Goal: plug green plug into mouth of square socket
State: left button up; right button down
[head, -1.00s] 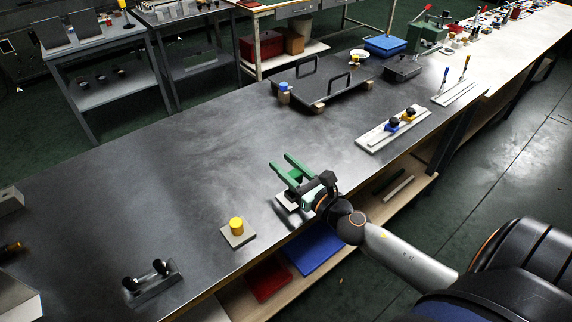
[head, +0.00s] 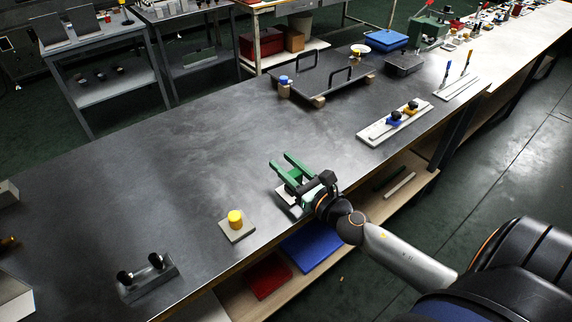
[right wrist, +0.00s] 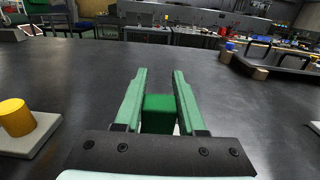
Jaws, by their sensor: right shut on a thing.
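My right gripper (head: 280,158) is over the near edge of the dark bench. Its two green fingers also show in the right wrist view (right wrist: 160,71). They are shut on the green plug (right wrist: 158,104), a green block between them, away from the fingertips. A pale plate (head: 284,197) lies under the gripper and is mostly hidden by it. I cannot tell whether this plate holds the square socket or whether the plug touches it. No socket mouth can be made out. My left gripper is not in view.
A yellow cylinder (head: 235,217) stands on a grey plate (head: 238,234) left of my gripper. A grey block with two black knobs (head: 147,281) is nearer at left. A pale strip with blue and yellow pieces (head: 372,136) lies at right. The bench middle is clear.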

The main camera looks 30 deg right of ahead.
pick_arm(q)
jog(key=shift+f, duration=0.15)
pick_arm(e)
jog(key=shift+f, duration=0.3)
jog(key=shift+c, duration=2.1)
grip_release()
jog(key=shift+r, duration=0.1)
pick_arm(q)
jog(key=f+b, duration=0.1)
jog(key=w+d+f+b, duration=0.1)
jog(key=b, duration=0.1)
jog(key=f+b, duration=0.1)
jog(key=b, duration=0.1)
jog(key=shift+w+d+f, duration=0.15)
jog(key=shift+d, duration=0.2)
pick_arm(e)
jog(key=s+d, duration=0.1)
jog(key=s, duration=1.1)
jog(key=shift+s, duration=0.25)
